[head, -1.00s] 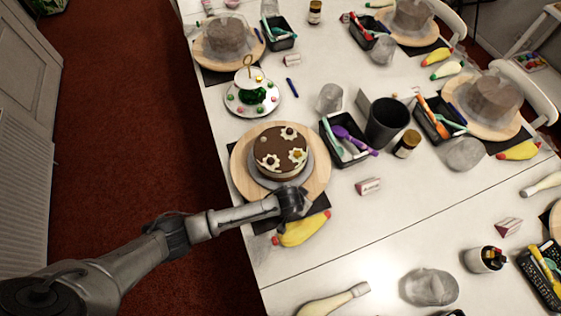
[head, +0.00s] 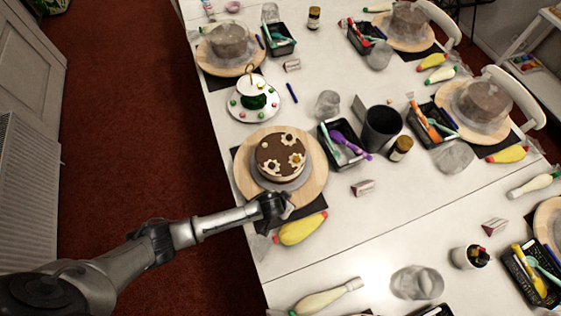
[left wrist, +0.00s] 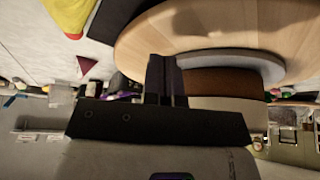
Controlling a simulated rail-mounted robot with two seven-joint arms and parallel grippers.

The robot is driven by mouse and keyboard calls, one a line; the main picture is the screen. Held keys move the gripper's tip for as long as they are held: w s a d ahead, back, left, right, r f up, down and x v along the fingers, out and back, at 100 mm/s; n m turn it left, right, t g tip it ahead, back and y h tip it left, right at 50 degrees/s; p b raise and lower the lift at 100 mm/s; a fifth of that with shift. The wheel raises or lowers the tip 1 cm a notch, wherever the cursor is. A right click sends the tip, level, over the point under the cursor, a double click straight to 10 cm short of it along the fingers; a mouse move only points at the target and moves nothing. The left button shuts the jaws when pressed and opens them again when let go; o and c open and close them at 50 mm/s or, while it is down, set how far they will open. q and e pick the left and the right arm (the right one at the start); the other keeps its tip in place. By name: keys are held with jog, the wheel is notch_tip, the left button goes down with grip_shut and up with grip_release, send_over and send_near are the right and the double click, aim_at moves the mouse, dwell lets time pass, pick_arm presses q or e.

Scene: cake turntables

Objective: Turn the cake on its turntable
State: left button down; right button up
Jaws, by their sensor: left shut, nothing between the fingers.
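The chocolate cake (head: 281,155) has cream flowers and small balls on top. It stands on a grey disc on a round wooden turntable (head: 247,182) near the table's left edge. My left gripper (head: 286,207) is shut and empty at the turntable's front rim, in front of the cake. In the left wrist view, the gripper fingers (left wrist: 166,78) are together beside the pale wooden turntable (left wrist: 190,38), and the brown cake side (left wrist: 225,84) shows behind them. Whether the fingers touch the rim is hard to tell. My right gripper is not in view.
A yellow piping bag (head: 300,229) lies just in front of the turntable. A black tool tray (head: 345,160), a dark cup (head: 383,127) and a small box (head: 362,188) stand to the right. A tiered stand (head: 253,100) is behind. The table at front centre is largely clear.

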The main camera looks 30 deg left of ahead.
pick_arm(q)
jog(key=s+a+p, duration=0.2)
jog(key=s+a, duration=0.1)
jog(key=p, duration=0.1)
send_over(253, 194)
jog(key=s, duration=0.2)
jog(key=shift+w+a, duration=0.25)
jog(key=shift+a, duration=0.05)
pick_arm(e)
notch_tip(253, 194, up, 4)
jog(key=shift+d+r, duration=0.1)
pick_arm(q)
jog(key=shift+f, duration=0.15)
jog(key=shift+f+b, duration=0.95)
jog(key=shift+f, duration=0.3)
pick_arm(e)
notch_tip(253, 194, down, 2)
pick_arm(q)
jog(key=shift+d, duration=0.15)
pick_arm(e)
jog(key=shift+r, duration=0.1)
